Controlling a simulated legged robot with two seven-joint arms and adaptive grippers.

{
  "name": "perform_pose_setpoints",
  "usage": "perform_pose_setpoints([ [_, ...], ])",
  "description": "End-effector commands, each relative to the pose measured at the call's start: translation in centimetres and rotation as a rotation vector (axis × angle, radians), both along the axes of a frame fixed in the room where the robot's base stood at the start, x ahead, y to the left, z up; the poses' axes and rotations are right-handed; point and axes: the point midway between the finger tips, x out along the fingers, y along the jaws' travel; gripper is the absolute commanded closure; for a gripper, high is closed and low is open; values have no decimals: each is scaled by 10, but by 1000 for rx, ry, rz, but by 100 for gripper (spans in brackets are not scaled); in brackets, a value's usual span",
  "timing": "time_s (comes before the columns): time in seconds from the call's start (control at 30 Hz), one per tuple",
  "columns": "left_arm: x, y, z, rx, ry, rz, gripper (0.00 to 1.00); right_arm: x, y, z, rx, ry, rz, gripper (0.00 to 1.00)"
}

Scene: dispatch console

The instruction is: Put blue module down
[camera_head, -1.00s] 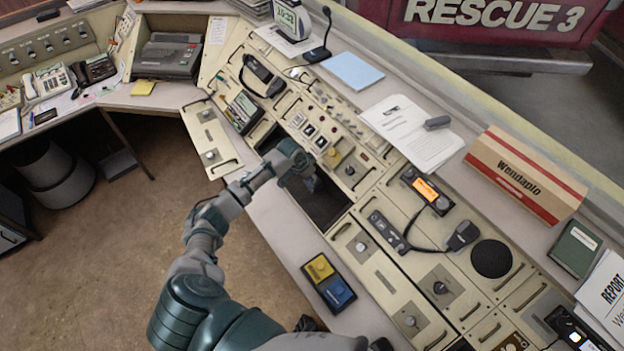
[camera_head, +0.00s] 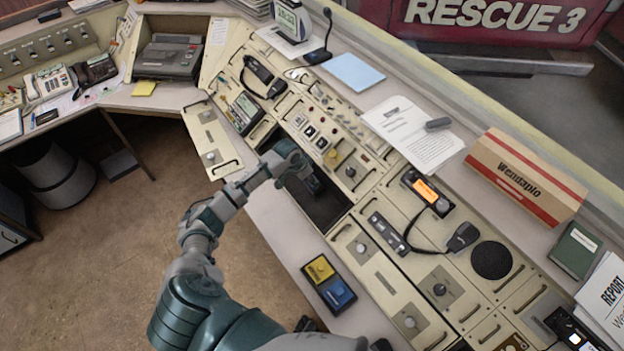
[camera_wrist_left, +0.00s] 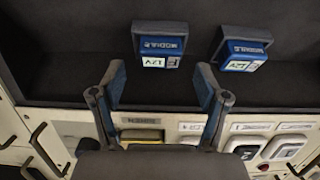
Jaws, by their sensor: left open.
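My left gripper (camera_head: 303,174) reaches into the dark open bay (camera_head: 322,212) in the console. In the left wrist view the same gripper (camera_wrist_left: 162,88) has its two fingers wide apart with nothing between them. A blue module (camera_wrist_left: 162,46) with a white 12V label sits in the bay just beyond the fingers, apart from them. A second blue module (camera_wrist_left: 245,54) sits to its right in the bay. Neither is clear in the head view. A dark tray on the desk edge holds a yellow block (camera_head: 320,268) and a blue block (camera_head: 338,294).
Knobs, handles and switches surround the bay. A radio with an orange screen (camera_head: 426,191) and a corded handset (camera_head: 463,237) lie to the right. A hinged panel (camera_head: 211,140) stands out at the left. A cardboard box (camera_head: 526,175) is on the back ledge.

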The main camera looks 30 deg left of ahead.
Motion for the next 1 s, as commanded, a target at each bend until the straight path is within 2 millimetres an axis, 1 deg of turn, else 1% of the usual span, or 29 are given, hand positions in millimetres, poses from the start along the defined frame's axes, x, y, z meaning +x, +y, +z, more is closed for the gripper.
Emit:
perform_pose_setpoints([
  [0.03, -4, 3, 14, 2, -4, -1, 26, -5, -1, 1, -1, 4, 1, 65],
  [0.2, -17, 9, 49, 2, -3, 0, 26, -15, -4, 0, -2, 7, 3, 65],
  [0.3, -23, 11, 64, 2, -2, 0, 26, -20, -5, -1, -3, 10, 3, 65],
  [0.4, -27, 12, 74, 0, -1, 0, 26, -22, -6, -2, -3, 10, 4, 65],
  [0.53, -30, 13, 80, 1, 0, 0, 26, -23, -6, -2, -4, 11, 4, 65],
  [1.0, -30, 13, 80, 0, -1, 0, 26, -23, -6, -2, -4, 11, 3, 65],
])
